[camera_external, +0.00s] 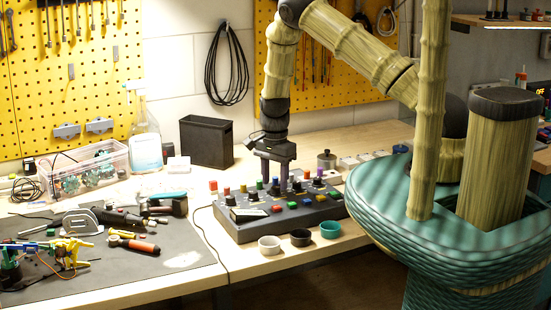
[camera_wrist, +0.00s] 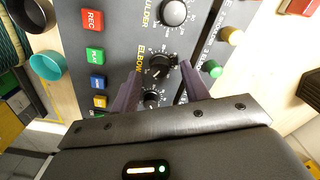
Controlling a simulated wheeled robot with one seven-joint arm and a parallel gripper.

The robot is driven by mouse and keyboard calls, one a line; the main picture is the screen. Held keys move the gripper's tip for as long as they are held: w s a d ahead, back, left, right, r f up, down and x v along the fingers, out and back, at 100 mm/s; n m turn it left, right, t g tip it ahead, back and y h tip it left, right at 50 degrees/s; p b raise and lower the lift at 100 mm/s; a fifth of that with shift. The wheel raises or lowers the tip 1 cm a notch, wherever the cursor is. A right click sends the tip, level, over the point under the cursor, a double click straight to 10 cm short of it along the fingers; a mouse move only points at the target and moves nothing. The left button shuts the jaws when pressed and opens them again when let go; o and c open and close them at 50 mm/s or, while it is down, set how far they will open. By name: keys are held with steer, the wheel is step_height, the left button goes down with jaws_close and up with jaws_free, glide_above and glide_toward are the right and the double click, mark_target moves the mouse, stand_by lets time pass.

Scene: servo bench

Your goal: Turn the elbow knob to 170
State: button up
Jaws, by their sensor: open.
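The control box (camera_external: 233,234) is a grey panel with several knobs and coloured buttons on the bench. In the wrist view, the black elbow knob (camera_wrist: 159,67) sits beside the "ELBOW" label, with a ring of scale marks around it. My gripper (camera_wrist: 160,66) is open, one finger on each side of this knob; I cannot tell whether they touch it. The knob's pointer angle is too small to read surely. In the external view, my gripper (camera_external: 275,182) points straight down over the panel, and the elbow knob cannot be picked out there.
The shoulder knob (camera_wrist: 173,12) and another black knob (camera_wrist: 152,98) flank the elbow knob. Coloured buttons, including a red REC button (camera_wrist: 92,20), lie to the left. White (camera_external: 269,246), dark (camera_external: 300,238) and teal (camera_external: 330,230) cups stand before the box.

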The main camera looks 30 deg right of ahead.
mark_target(275, 187)
step_height(275, 187, up, 16)
steer(key=b, duration=0.3)
steer(key=shift+f, duration=0.2)
steer(key=s+d+r+n+t, duration=0.1)
steer(key=s+d+n, duration=0.5)
steer(key=s, duration=0.3)
steer(key=s+d+r+n+t+b, duration=0.1)
steer(key=s+d+n, duration=0.5)
steer(key=s, duration=0.3)
steer(key=shift+s+d+r+n+t, duration=0.3)
steer(key=shift+d+n, duration=0.1)
steer(key=shift+d, duration=0.2)
